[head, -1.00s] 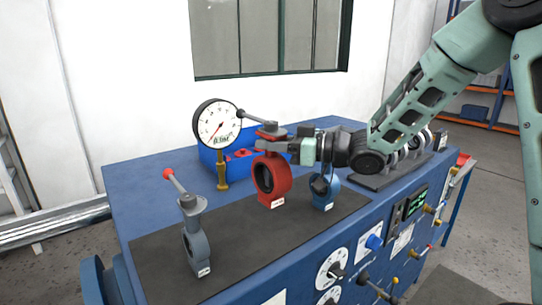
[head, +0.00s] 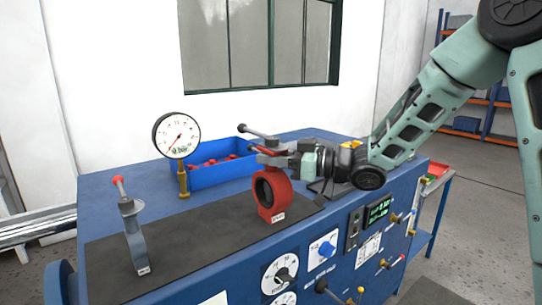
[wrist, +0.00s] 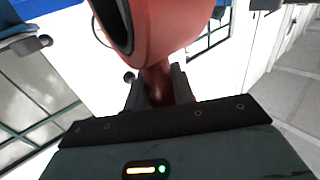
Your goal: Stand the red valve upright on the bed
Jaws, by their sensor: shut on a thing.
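The red valve (head: 283,190) is upright, with its ring opening facing left and front and its dark lever pointing up and left. My gripper (head: 287,158) is shut on its neck, just under the lever, from the right. The wrist view shows the neck between the two fingers (wrist: 158,92) and the red body (wrist: 170,25) beyond them. The valve's foot is at or just above the dark mat (head: 200,232) on the blue bench bed; I cannot tell whether it touches.
A grey valve with a red-tipped lever (head: 133,235) stands at the mat's left. A pressure gauge (head: 176,135) stands behind, beside a blue bin (head: 210,175) of red parts. Knobs and a display (head: 378,210) line the bench front. The mat between the valves is clear.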

